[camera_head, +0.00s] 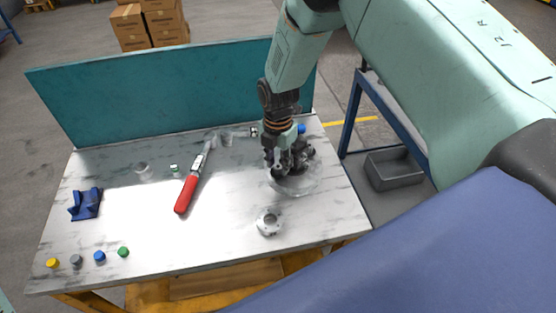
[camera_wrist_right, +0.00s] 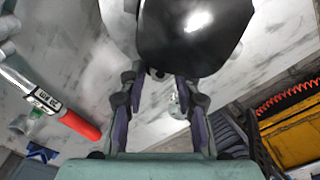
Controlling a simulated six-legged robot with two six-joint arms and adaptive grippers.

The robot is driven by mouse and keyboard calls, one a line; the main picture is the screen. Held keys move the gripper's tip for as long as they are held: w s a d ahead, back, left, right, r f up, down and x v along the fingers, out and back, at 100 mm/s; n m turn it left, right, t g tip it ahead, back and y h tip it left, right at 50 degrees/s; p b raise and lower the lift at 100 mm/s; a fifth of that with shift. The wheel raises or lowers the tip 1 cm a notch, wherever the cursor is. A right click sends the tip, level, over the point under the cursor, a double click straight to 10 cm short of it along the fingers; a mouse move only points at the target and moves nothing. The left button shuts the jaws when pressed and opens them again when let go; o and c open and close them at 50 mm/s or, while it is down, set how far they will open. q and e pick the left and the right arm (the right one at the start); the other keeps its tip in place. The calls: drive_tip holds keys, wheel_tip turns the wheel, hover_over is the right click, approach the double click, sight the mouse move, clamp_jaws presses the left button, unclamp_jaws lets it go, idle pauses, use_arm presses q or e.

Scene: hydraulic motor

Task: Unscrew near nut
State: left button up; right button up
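A dark motor-like assembly (camera_head: 305,154) stands at the right of the metal table, on or beside a clear round dish (camera_head: 305,187). My right gripper (camera_head: 282,165) reaches down to it from above and hides part of it. In the right wrist view, my right gripper (camera_wrist_right: 159,85) has its two fingers apart. A large glossy black body (camera_wrist_right: 195,30) fills the top of that view, just beyond the fingertips. I see nothing clearly clasped between them. I cannot make out the near nut. My left gripper is not in view.
A silver flanged part (camera_head: 268,222) sits near the front edge. A red-handled tool (camera_head: 187,190) and a blue bracket (camera_head: 86,204) lie to the left. Small coloured caps (camera_head: 99,256) line the front left. A teal panel (camera_head: 160,95) closes the back. The centre front is clear.

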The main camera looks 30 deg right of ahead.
drive_tip(key=m, duration=0.4)
drive_tip(key=shift+m+p, duration=0.3)
drive_tip(key=shift+p, duration=0.1)
drive_tip(key=m, duration=0.3)
clamp_jaws()
drive_tip(key=n, duration=0.4)
drive_tip(key=shift+n, duration=0.8)
drive_tip(key=n+b, duration=0.1)
drive_tip(key=n, duration=0.3)
drive_tip(key=shift+r+n, duration=0.1)
drive_tip(key=shift+n, duration=0.2)
